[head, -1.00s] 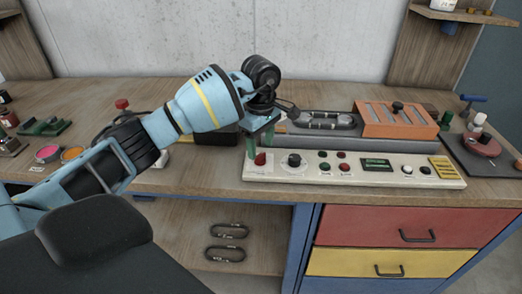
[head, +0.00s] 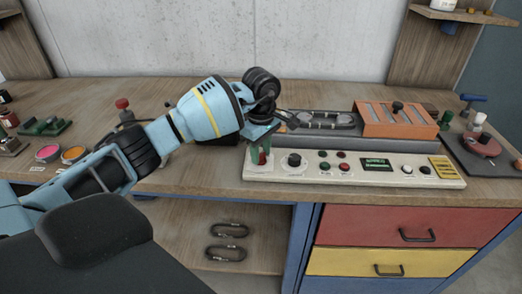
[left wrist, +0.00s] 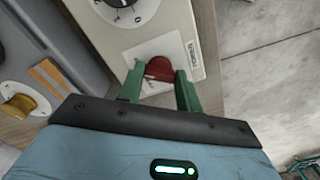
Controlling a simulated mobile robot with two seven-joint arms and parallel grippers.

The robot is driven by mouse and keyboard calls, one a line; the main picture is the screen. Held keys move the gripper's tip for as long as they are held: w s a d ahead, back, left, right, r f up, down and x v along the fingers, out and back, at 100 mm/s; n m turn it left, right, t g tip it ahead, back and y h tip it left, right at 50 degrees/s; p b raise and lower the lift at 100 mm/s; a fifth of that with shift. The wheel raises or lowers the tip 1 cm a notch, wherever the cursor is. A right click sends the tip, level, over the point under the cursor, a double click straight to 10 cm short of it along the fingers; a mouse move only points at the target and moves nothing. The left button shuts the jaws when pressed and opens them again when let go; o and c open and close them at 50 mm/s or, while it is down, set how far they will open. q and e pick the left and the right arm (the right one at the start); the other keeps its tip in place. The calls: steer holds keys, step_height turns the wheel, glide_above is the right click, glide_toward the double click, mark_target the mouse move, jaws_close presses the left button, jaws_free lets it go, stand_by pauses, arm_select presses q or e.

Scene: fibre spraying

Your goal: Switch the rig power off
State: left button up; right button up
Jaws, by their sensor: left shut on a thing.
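The control rig (head: 330,174) is a long cream panel on the bench with knobs, buttons and a small lit display (head: 376,163). A red knob (head: 262,159) sits at its left end and also shows in the left wrist view (left wrist: 160,69). My left gripper (head: 258,156) has its green fingers on either side of this red knob and is shut on it. In the left wrist view my left gripper (left wrist: 158,84) reaches the knob from below. My right gripper is not in view.
A black dial (head: 294,160) is close to the right of the red knob. An orange slotted box (head: 397,120) and a dark tray (head: 322,121) stand behind the panel.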

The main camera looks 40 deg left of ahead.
arm_select(q)
steer(key=shift+n, duration=0.3)
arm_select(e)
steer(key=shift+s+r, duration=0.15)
arm_select(q)
steer(key=shift+r+n+p, duration=0.1)
steer(key=shift+n+p, duration=0.2)
steer(key=shift+n, duration=0.2)
steer(key=n+p, duration=0.1)
steer(key=n, duration=0.3)
steer(key=n+p, duration=0.2)
steer(key=n, duration=0.4)
steer(key=shift+w, duration=0.1)
steer(key=shift+a+n+p, duration=0.1)
steer(key=shift+n+p, duration=0.35)
steer(key=shift+n, duration=0.65)
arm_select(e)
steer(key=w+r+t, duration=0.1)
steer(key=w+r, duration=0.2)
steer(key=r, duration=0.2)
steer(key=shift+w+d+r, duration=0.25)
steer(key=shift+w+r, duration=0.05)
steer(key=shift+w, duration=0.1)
arm_select(q)
steer(key=o, duration=1)
